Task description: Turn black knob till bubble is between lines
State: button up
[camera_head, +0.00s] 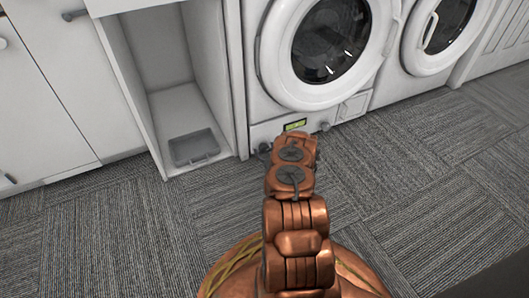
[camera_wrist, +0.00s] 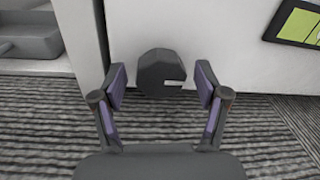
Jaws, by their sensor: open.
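The black knob (camera_wrist: 160,72) is at the low front of the washer, in the middle of the wrist view. It has a faceted face with a light slot at its right side. My gripper (camera_wrist: 160,88) is open, with one purple-padded finger on each side of the knob and a gap on both sides. The green bubble level (camera_wrist: 300,24) is at the upper right of the wrist view, cut off by the frame edge. Dark lines show on it, but the bubble is not clear. In the head view the level (camera_head: 295,125) is small, and my arm hides most of the knob and the gripper.
The washer (camera_head: 262,100) has a round door above the level. A second knob (camera_head: 325,126) is right of the level. An open cabinet with a grey tray (camera_head: 194,147) stands to the left. A second machine (camera_head: 440,35) is at the right. The carpet is clear.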

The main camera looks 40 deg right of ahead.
jog(key=shift+w+d, duration=0.1)
jog(key=shift+w, duration=0.1)
jog(key=c, duration=1.2)
